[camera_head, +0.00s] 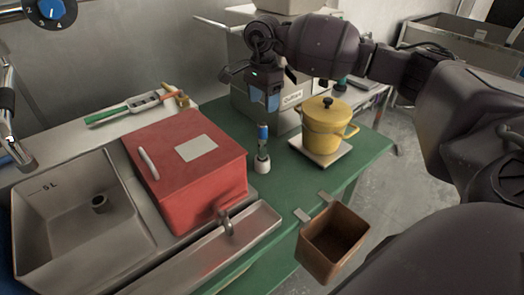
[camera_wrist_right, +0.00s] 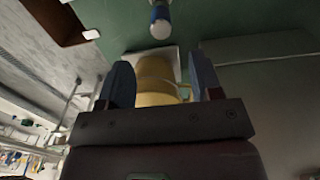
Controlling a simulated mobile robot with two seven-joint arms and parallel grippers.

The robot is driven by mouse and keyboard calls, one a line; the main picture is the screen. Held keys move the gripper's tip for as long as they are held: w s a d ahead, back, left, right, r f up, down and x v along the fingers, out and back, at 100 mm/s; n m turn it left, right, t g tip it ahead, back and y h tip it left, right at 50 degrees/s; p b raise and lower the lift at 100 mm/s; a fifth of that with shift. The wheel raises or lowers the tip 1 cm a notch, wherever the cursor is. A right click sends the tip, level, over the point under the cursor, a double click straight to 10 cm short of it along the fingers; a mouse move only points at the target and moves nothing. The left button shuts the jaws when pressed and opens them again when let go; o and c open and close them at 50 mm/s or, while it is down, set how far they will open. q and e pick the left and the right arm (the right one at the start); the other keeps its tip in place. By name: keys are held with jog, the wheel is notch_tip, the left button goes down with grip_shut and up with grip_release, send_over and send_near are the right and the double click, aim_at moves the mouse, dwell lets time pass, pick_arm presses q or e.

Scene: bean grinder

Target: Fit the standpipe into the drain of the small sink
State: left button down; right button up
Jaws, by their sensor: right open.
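My right gripper (camera_head: 268,98) is open and empty, above and behind this piece. Its two blue fingers (camera_wrist_right: 160,78) are spread in the wrist view. My left gripper is not in view.
A red box (camera_head: 215,170) with a white handle stands between sink and standpipe. A yellow lidded pot (camera_head: 325,125) sits on a pale plate to the right. A brown open bin (camera_head: 335,240) hangs at the table's front edge. A metal tap (camera_head: 12,125) is at the left edge.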

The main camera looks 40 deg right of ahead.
aim_at(262, 124)
notch_tip(262, 124, down, 11)
jog(key=shift+a, duration=0.1)
dwell(0.6)
jog(key=shift+c, duration=0.2)
jog(key=shift+w, duration=0.1)
grip_shut()
